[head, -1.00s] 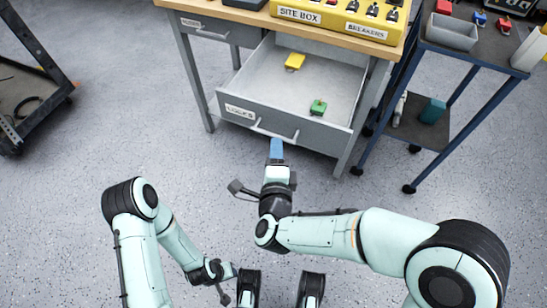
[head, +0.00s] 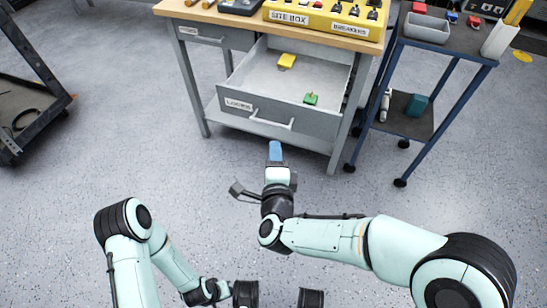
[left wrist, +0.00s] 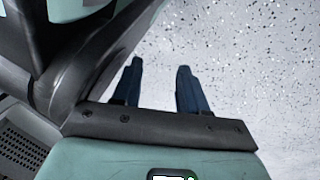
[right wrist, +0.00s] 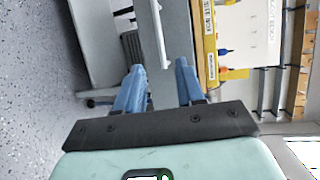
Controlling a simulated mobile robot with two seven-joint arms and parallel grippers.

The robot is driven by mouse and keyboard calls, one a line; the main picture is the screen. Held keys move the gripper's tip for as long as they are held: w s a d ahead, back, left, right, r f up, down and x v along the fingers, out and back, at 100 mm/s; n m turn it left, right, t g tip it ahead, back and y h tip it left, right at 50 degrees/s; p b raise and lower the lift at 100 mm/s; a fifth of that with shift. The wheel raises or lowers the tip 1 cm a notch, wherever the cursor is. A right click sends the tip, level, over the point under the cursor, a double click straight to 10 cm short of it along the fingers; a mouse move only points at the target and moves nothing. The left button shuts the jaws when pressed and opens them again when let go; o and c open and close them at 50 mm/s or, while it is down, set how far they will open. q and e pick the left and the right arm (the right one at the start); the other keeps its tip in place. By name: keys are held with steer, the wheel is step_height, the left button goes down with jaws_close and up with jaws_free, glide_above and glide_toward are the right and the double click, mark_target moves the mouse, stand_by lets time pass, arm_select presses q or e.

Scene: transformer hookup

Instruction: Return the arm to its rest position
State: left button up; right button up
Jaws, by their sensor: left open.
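My right arm reaches forward over the floor in the head view, its blue-fingered gripper (head: 276,152) in front of the open drawer and apart from it. In the right wrist view its two fingers (right wrist: 158,88) stand apart with nothing between them. My left arm is folded low at the left of the head view. In the left wrist view the left gripper (left wrist: 157,85) has its fingers apart and empty, with speckled floor beyond.
The workbench (head: 196,12) has an open drawer (head: 275,122) holding a yellow lock (head: 287,61) and a green lock (head: 311,98). A blue cart (head: 440,54) stands right, a dark rack (head: 38,65) left. Floor around my arms is clear.

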stand_by(0.4)
steer(key=s+d+f+n+g+p, duration=0.4)
steer(key=s+f+p, duration=0.1)
steer(key=f+p, duration=0.15)
steer(key=s+d+f+n+g+p, duration=0.4)
steer(key=d+f+p, duration=0.15)
steer(key=f, duration=0.25)
arm_select(q)
steer(key=s+d+r+p, duration=0.1)
steer(key=d+r+p, duration=0.1)
steer(key=r, duration=0.6)
steer(key=s+d+r+g+h+p, duration=0.1)
steer(key=s+d+r+p, duration=0.1)
steer(key=r+p, duration=0.3)
steer(key=s+d+r+m+g+p, duration=0.1)
steer(key=r+p, duration=0.3)
steer(key=r, duration=0.8)
steer(key=shift+s+d+r+h, duration=0.4)
steer(key=shift+s+d, duration=0.1)
steer(key=shift+d, duration=0.1)
arm_select(e)
steer(key=s+d+f+n+g, duration=0.1)
steer(key=s+d+n+g, duration=0.1)
steer(key=s, duration=0.9)
steer(key=s+d+f+n+g+y, duration=0.1)
steer(key=s+d+g, duration=0.4)
steer(key=s, duration=0.7)
steer(key=shift+f+n+g, duration=0.7)
steer(key=shift+n+g, duration=0.2)
steer(key=shift+n, duration=0.2)
